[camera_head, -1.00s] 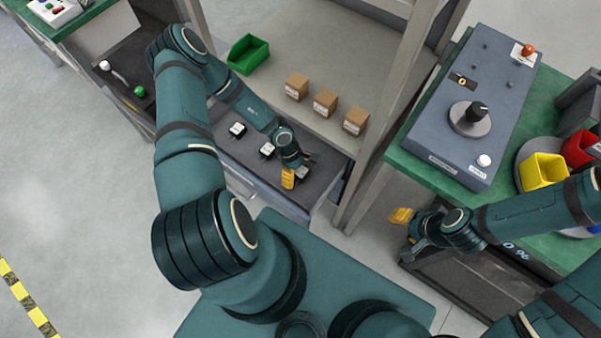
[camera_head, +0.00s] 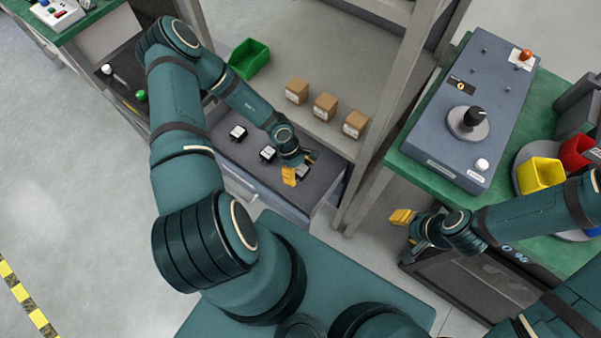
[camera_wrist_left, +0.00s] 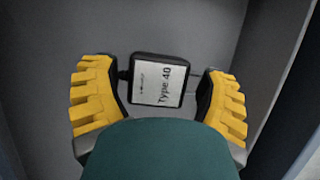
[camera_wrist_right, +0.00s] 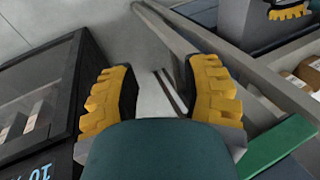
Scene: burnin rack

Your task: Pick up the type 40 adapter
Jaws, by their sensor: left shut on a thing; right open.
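The type 40 adapter (camera_wrist_left: 158,85) is a small black block with a white label reading "Type 40", seen in the left wrist view between the yellow fingers. My left gripper (camera_wrist_left: 160,100) is shut on it. In the head view my left gripper (camera_head: 299,168) is at the right end of the open drawer (camera_head: 232,162), with the adapter (camera_head: 303,171) partly hidden by the fingers. I cannot tell how far the adapter is off the drawer floor. My right gripper (camera_head: 412,228) is open and empty, beside the green bench; its spread fingers (camera_wrist_right: 160,100) show in the right wrist view.
Two similar adapters, one nearer (camera_head: 268,153) and one farther left (camera_head: 238,132), lie in the drawer. Cardboard boxes (camera_head: 325,106) and a green bin (camera_head: 249,58) stand on the shelf above. A rack post (camera_head: 372,165) rises right of the drawer. A grey control box (camera_head: 462,110) sits on the bench.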

